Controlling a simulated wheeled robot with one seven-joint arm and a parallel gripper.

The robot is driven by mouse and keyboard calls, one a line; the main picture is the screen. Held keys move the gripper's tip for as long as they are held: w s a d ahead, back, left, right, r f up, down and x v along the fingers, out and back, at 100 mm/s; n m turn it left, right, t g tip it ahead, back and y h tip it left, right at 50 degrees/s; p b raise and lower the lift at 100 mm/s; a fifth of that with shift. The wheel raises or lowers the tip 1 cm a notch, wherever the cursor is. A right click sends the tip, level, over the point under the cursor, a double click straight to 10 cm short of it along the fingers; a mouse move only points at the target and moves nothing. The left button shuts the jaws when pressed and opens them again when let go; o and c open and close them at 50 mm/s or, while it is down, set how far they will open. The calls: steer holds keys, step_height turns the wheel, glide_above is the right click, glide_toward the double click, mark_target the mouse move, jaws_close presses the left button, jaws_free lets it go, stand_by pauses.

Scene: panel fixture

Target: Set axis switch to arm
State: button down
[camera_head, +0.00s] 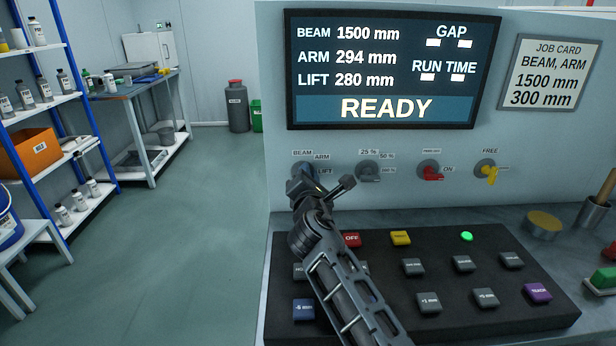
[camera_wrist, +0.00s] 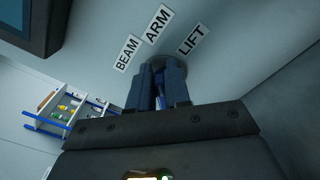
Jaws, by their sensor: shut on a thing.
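The axis switch (camera_head: 304,168) is the leftmost rotary switch on the pale panel, with the labels BEAM, ARM and LIFT around it. In the wrist view its round base (camera_wrist: 158,64) shows beyond my fingers, below the ARM label (camera_wrist: 158,23). My gripper (camera_head: 302,184) is at the switch, also seen in the wrist view (camera_wrist: 159,86). It is shut on the switch's handle, and a blue piece shows between the fingers. The fingers hide most of the handle, so I cannot tell which label it points to.
The screen (camera_head: 384,70) reads BEAM 1500 mm, ARM 294 mm, LIFT 280 mm, READY. A job card (camera_head: 549,73) lists 1500 and 300 mm. Right of the axis switch are a grey switch (camera_head: 368,171), red switch (camera_head: 431,171) and yellow key (camera_head: 489,173). Below lies a dark button board (camera_head: 385,292).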

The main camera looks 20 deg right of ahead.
steer(key=c, duration=1.2)
jaws_free()
steer(key=shift+o, duration=0.2)
steer(key=shift+s, duration=0.1)
steer(key=v, duration=0.7)
steer(key=shift+s, duration=0.3)
steer(key=shift+a, duration=0.1)
